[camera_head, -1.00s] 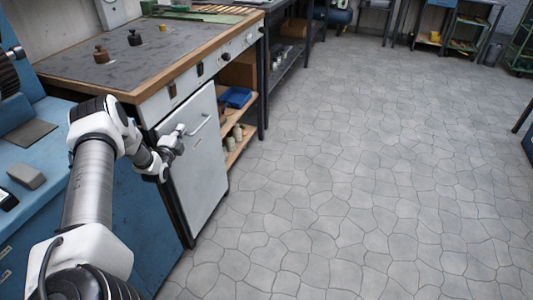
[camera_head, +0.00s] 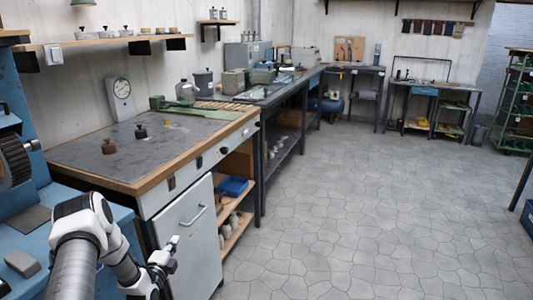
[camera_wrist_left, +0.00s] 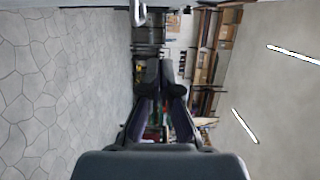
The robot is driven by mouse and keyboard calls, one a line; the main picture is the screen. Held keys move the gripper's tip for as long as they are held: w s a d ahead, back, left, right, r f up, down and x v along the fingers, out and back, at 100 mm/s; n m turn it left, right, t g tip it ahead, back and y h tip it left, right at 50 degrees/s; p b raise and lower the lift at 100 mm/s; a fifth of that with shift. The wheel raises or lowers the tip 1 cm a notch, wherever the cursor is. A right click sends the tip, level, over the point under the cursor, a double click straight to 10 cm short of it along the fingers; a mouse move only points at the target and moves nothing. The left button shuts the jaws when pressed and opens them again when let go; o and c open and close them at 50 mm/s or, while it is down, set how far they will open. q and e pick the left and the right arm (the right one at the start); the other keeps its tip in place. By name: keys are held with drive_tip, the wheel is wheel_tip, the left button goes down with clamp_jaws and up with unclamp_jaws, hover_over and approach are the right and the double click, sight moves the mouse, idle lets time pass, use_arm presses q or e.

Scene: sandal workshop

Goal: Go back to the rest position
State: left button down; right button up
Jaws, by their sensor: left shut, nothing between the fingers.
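My left arm comes in from the lower left in the head view. Its gripper (camera_head: 172,246) hangs in front of the white cabinet door, below and left of the door handle (camera_head: 194,216) in the picture. It holds nothing and looks apart from the door. In the left wrist view the two dark fingers (camera_wrist_left: 160,95) show with empty space around them, shut on nothing. My right gripper is out of both views.
The grey-topped workbench (camera_head: 90,155) has small dark weights on it. Below it, an open shelf holds a blue bin (camera_head: 232,186). A blue bench (camera_head: 85,188) with a brush wheel (camera_head: 14,160) stands left. The floor (camera_head: 370,210) is clear.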

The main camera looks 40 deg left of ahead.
use_arm(q)
drive_tip(key=w+d+r+m+h+p, duration=0.1)
drive_tip(key=w+d+m+h+p, duration=0.15)
drive_tip(key=w+d, duration=0.4)
drive_tip(key=w+d+r+m+h+p, duration=0.1)
drive_tip(key=w+d+r+h+p, duration=0.15)
drive_tip(key=d, duration=0.65)
drive_tip(key=d+f+g+h, duration=0.2)
drive_tip(key=d+f+h, duration=0.15)
drive_tip(key=d, duration=1.05)
drive_tip(key=s+d+f+n+g+p, duration=0.1)
drive_tip(key=s+d+f+n+g, duration=0.15)
drive_tip(key=s+d, duration=0.3)
drive_tip(key=s+d+f+n+g+h+p, duration=0.1)
drive_tip(key=s+d+g, duration=0.25)
drive_tip(key=s, duration=0.25)
drive_tip(key=s+d+f+n+g+p, duration=0.1)
drive_tip(key=s+d+n+g, duration=0.1)
drive_tip(key=s+d, duration=0.4)
drive_tip(key=s+a+n+g+y, duration=0.1)
drive_tip(key=s+n+g, duration=0.5)
drive_tip(key=s+n, duration=0.5)
drive_tip(key=s, duration=0.4)
drive_tip(key=shift+f, duration=0.25)
